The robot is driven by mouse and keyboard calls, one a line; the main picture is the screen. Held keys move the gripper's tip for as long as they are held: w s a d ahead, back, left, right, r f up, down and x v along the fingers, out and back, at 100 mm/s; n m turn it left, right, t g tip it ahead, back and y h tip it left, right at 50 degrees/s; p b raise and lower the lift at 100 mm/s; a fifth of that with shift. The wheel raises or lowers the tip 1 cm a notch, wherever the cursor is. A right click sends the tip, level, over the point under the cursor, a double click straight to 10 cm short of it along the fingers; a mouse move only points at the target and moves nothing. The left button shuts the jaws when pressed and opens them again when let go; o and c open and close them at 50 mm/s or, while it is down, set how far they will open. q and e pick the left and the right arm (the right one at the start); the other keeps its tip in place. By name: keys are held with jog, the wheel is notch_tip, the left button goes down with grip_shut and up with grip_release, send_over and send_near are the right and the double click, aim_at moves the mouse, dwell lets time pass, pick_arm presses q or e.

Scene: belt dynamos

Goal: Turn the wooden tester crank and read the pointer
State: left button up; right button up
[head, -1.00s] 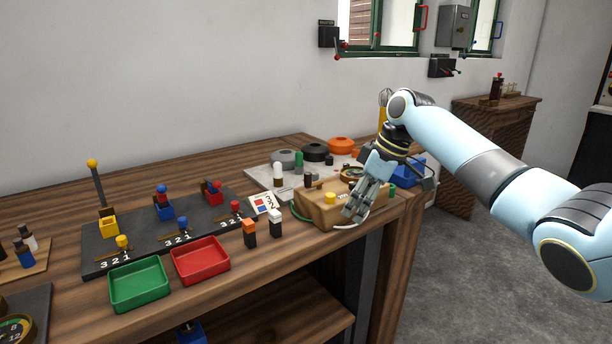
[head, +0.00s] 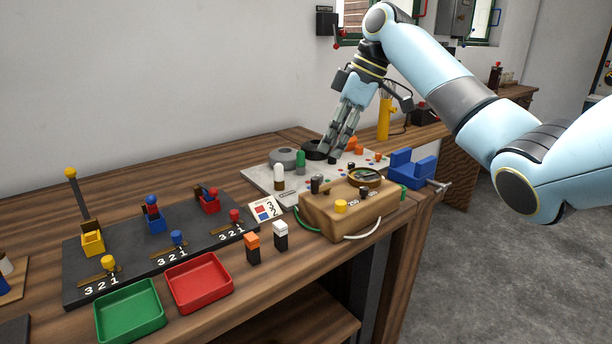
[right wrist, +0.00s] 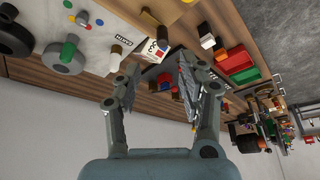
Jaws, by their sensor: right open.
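The wooden tester (head: 348,220) is a light wooden box near the right end of the bench in the head view. A round dial (head: 366,178) sits on its top. I cannot make out the pointer's reading. A dark knob (head: 316,184), a yellow knob (head: 341,206) and another dark knob (head: 363,192) are also on it; I cannot tell which belongs to the crank. My right gripper (head: 334,157) is open and empty behind the tester, above the pale board. In the right wrist view its fingers (right wrist: 157,68) are apart. My left gripper is not in view.
The pale board (head: 262,180) behind the tester holds grey and black discs and pegs. A blue vise (head: 412,169) stands to the right at the bench edge.

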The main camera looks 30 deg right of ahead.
aim_at(316, 178)
jog(key=x, duration=0.4)
jog(key=shift+s+a+f, duration=0.2)
jog(key=shift+s+f, duration=0.05)
jog(key=shift+f, duration=0.15)
jog(key=x, duration=0.4)
jog(key=shift+w, duration=0.2)
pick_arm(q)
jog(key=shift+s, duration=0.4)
pick_arm(e)
jog(key=shift+w+a+f, duration=0.1)
jog(key=shift+f, duration=0.35)
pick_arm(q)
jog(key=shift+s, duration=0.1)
pick_arm(e)
grip_shut()
